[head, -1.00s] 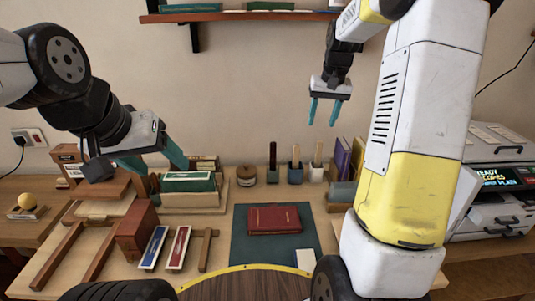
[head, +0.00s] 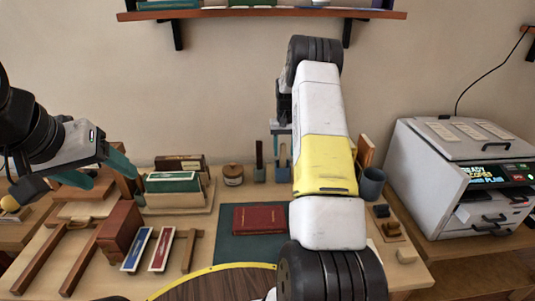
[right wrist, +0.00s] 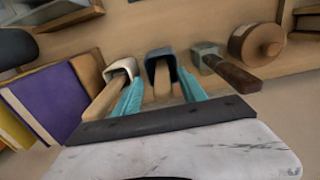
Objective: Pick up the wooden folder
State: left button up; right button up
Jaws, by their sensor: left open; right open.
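Two pale flat wooden sticks stand in cups in the right wrist view; I cannot tell which one is the wooden folder. One wooden stick (right wrist: 162,88) stands in a dark blue cup (right wrist: 158,58), between my right gripper's teal fingers. The other wooden stick (right wrist: 102,101) leans in a second cup (right wrist: 122,66), outside the left finger. My right gripper (right wrist: 160,80) is open, and no grip on a stick shows. In the head view my right gripper (head: 282,152) is over the cups, partly hidden by my arm. My left gripper (head: 108,178) is open and empty above the table's left side.
A dark-handled tool (right wrist: 228,72) stands in a block beside the blue cup, near a round wooden jar (right wrist: 256,44). Books (right wrist: 55,100) stand on the other side. A red book (head: 260,218) lies on a green mat (head: 228,247). A printer (head: 450,150) is at right.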

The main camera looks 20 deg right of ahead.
aim_at(283, 156)
notch_tip(283, 156, down, 4)
jog(key=shift+w+a+r, duration=0.1)
jog(key=shift+w+r, duration=0.05)
jog(key=shift+r, duration=0.05)
grip_shut()
